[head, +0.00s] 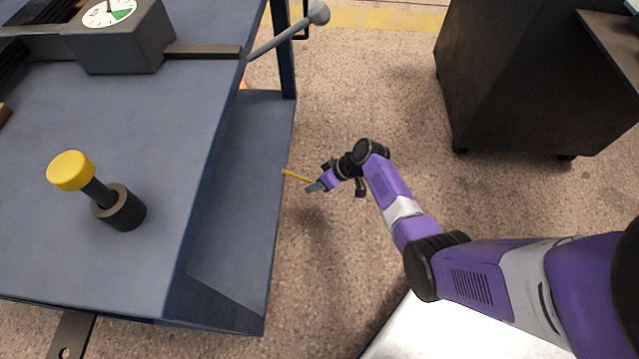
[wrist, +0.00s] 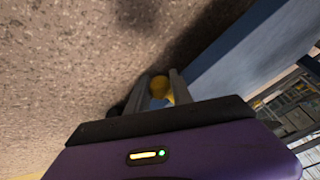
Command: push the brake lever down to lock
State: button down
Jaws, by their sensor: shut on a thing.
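The brake lever, seen as a thin yellow rod (head: 294,175), sticks out from the right edge of the blue bench's lower part in the head view. Its outer end is at my gripper (head: 315,186). In the wrist view, a rounded yellow end (wrist: 160,88) of the lever sits between the two grey fingers of my gripper (wrist: 161,93). The gripper is shut on it. The lever's pivot is hidden, and its exact tilt cannot be told.
The blue bench (head: 215,100) fills the left, with a yellow-capped post (head: 72,170), a dial box (head: 120,45) and a grey ball-ended handle (head: 318,13). A dark wheeled cabinet (head: 520,80) stands upper right. Speckled floor (head: 350,90) lies clear between them.

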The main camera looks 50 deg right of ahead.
jog(key=shift+w+a+f, duration=0.1)
jog(key=shift+w+f, duration=0.15)
jog(key=shift+w, duration=0.3)
jog(key=shift+b, duration=0.3)
jog(key=shift+w+a, duration=0.1)
jog(key=shift+w, duration=0.05)
jog(key=c, duration=1.3)
grip_release()
jog(key=shift+o, duration=0.8)
jog(key=shift+s+f, duration=0.1)
jog(key=shift+s, duration=0.1)
jog(key=p+v, duration=0.4)
jog(key=v, duration=0.3)
jog(key=shift+s+r, duration=0.25)
jog(key=shift+r, duration=0.1)
